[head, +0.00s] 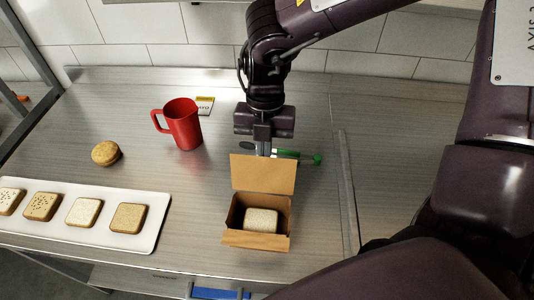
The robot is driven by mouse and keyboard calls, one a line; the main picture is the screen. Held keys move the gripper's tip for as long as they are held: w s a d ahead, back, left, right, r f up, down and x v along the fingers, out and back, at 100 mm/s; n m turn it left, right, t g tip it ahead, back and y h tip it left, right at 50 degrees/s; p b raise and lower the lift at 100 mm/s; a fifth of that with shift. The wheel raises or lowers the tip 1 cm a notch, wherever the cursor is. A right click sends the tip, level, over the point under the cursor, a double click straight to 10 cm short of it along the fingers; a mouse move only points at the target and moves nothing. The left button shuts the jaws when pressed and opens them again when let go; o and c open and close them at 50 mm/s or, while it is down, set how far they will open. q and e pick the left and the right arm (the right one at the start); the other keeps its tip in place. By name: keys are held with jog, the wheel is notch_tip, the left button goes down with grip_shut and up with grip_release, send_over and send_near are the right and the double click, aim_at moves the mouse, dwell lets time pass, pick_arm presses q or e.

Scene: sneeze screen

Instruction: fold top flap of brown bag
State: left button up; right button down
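The brown bag (284,214) is an open, box-like cardboard carton near the table's front edge, with a pale piece of bread (261,220) inside. Its top flap (263,174) stands up at the back, and a smaller flap (256,240) folds outward at the front. My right gripper (263,149) points down just behind the top flap; I cannot tell whether its fingers touch the flap. The fingers look close together, but their opening is not clear. My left gripper is not in view.
A green-handled utensil (307,158) lies beside the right gripper, partly hidden. A red mug (183,124), a small packet (205,105) and a round bun (106,153) stand to the left. A white tray (158,208) holds several bread slices. The table right of the bag is clear.

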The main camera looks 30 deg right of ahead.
dwell(0.4)
jog(key=shift+b, duration=0.4)
jog(key=shift+s, duration=0.1)
jog(key=shift+s+a+r, duration=0.25)
jog(key=shift+s+a, duration=0.2)
jog(key=shift+s, duration=0.05)
